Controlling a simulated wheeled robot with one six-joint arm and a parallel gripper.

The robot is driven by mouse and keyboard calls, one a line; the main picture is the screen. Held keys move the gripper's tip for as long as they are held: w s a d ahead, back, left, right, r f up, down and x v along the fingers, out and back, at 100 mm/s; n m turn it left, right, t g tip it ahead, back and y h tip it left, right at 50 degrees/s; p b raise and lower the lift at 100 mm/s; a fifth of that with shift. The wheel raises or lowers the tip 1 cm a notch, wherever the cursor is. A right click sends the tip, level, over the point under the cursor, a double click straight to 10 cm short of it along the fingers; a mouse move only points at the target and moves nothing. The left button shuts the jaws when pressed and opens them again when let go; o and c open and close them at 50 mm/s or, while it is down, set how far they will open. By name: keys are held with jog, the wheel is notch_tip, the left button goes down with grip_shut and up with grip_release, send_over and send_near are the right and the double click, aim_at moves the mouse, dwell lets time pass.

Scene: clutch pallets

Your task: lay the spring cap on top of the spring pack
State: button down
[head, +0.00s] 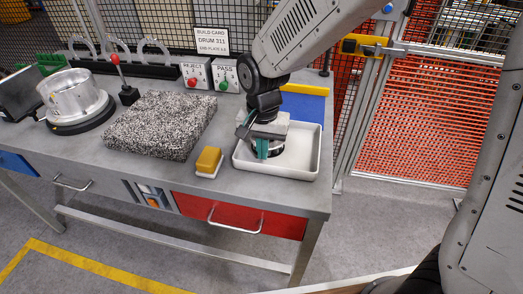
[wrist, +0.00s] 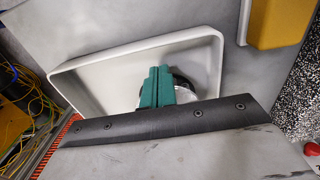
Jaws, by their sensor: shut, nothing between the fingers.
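My gripper (head: 262,152) is over the white tray (head: 308,170) at the right of the bench, its teal fingers pointing down into it. In the wrist view the fingers (wrist: 157,74) are together with nothing between them. A round part with a black edge (wrist: 184,82) and a silvery face is in the tray, partly hidden behind the fingers; it also shows as a dark shape in the head view (head: 277,150). I cannot tell whether this is the spring cap or the spring pack, or whether the fingers touch it. I cannot make out the other one separately.
A silver drum (head: 72,98) sits on a black round base at the left. A speckled slab (head: 160,125) lies mid-bench. A yellow block (head: 208,161) stands left of the tray. Reject and pass boxes (head: 196,74) and a blue mat (head: 305,108) are behind.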

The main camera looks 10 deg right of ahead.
notch_tip(320, 180, up, 10)
jog(key=s+d+r+n, duration=0.2)
jog(key=s+d, duration=0.8)
jog(key=s+d+r+n+t, duration=0.1)
jog(key=s+d+r+n, duration=0.1)
jog(key=s+d, duration=0.7)
jog(key=shift+s+d+r, duration=0.35)
jog(key=shift+s+r, duration=0.2)
jog(key=shift+s, duration=0.35)
